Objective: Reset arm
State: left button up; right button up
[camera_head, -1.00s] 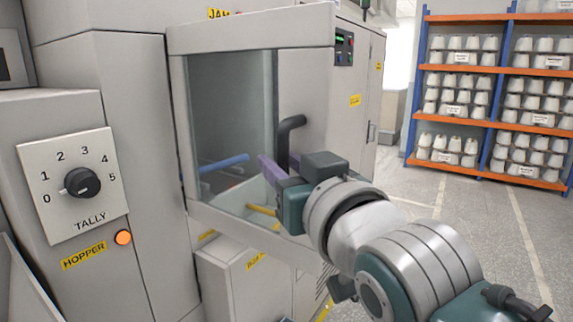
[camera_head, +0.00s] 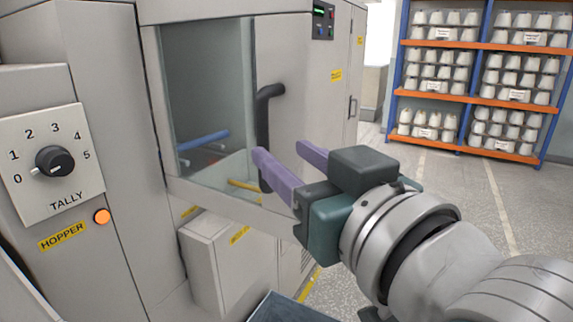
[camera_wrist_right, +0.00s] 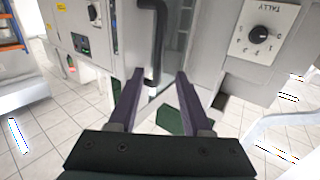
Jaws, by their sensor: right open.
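My right gripper (camera_head: 283,163) is open, its two purple fingers apart with nothing between them. It is in front of the machine's glazed window, near a black curved handle (camera_head: 264,130). In the right wrist view the open fingers (camera_wrist_right: 152,80) point toward the machine, and the handle (camera_wrist_right: 158,40) shows beyond them; I cannot tell how far. My left gripper is not in view.
A panel with a tally dial (camera_head: 55,161) and an orange lamp (camera_head: 102,216) is at the left. Blue (camera_head: 203,141) and yellow (camera_head: 245,185) bars show behind the window. A bobbin rack (camera_head: 475,98) stands at the back right. Open floor (camera_head: 440,200) lies before it.

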jog(key=shift+v, duration=0.9)
jog(key=s+d+f+m+g+h, duration=0.2)
jog(key=s+d+f+g+h, duration=0.3)
jog(key=s+d+f+g, duration=0.5)
jog(key=s+d+f+g+h, duration=0.1)
jog(key=s+d+f, duration=0.2)
jog(key=s, duration=0.3)
jog(key=s+d+f+g+h, duration=0.1)
jog(key=s+d+f+g, duration=0.15)
jog(key=s, duration=0.35)
notch_tip(320, 180, up, 31)
jog(key=p, duration=3.1)
jog(key=shift+s+m+p, duration=0.3)
jog(key=shift+s+p, duration=0.1)
jog(key=shift+s, duration=0.05)
jog(key=shift+f+t, duration=0.2)
jog(key=shift+t, duration=0.05)
